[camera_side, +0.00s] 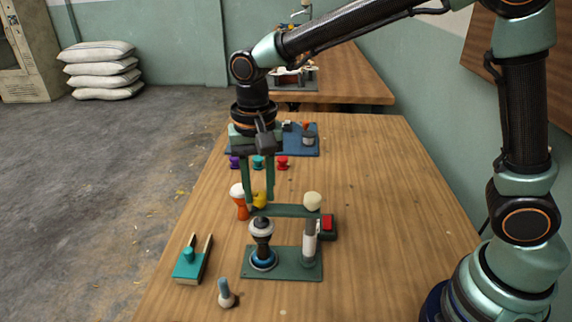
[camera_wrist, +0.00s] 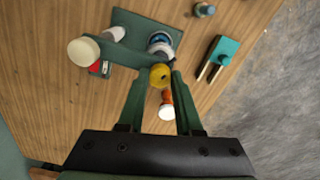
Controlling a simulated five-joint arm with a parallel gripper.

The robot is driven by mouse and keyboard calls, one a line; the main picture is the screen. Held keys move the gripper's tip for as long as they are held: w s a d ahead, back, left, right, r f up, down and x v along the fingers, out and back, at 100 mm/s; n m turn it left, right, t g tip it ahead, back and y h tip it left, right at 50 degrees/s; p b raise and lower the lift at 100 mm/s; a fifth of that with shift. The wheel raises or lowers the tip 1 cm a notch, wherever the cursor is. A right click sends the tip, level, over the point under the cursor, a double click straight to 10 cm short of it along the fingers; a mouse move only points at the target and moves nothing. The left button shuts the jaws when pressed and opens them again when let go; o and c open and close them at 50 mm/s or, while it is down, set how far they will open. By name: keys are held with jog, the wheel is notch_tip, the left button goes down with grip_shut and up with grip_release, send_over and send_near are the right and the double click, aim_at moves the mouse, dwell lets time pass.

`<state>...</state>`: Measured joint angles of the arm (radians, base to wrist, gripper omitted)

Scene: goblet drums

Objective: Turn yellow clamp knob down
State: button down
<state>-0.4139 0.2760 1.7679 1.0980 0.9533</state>
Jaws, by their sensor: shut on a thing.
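The yellow clamp knob (camera_side: 259,199) sits on top of the green bar at its left end, above the drum clamp. It also shows in the wrist view (camera_wrist: 160,76). My gripper (camera_side: 257,200) points down, with its two green fingers on either side of the knob, shut on it. The goblet drum (camera_side: 262,230) stands upright under the bar, on a blue ring on the green base plate (camera_side: 290,262). A post (camera_side: 309,240) with a cream cap (camera_side: 312,201) holds the bar's right end. Part of the knob is hidden behind a finger.
An orange and white goblet piece (camera_side: 241,205) stands just left of the fixture. A red button box (camera_side: 328,226) is to the right. A teal tool (camera_side: 189,262) and a small grey-blue piece (camera_side: 225,293) lie at front left. Purple, teal and red pieces (camera_side: 282,163) stand behind. The table's right side is clear.

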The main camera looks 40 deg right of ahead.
aim_at(260, 193)
jog(key=c, duration=0.6)
grip_release()
notch_tip(260, 193, up, 12)
jog(key=shift+r, duration=0.1)
jog(key=shift+d, duration=0.1)
jog(key=s+d+f+n+t, duration=0.1)
jog(key=s+d+n+t, duration=0.1)
jog(key=d, duration=0.3)
jog(key=s+d+f+n+t, duration=0.1)
jog(key=s+d+f+n, duration=0.1)
jog(key=s+d, duration=0.2)
jog(key=s+d+f+n+t, duration=0.1)
jog(key=s+d+n+t, duration=0.1)
jog(key=d, duration=0.5)
jog(key=shift+s+d+f+t, duration=0.2)
jog(key=shift+s+f+t, duration=0.15)
jog(key=shift+s, duration=0.3)
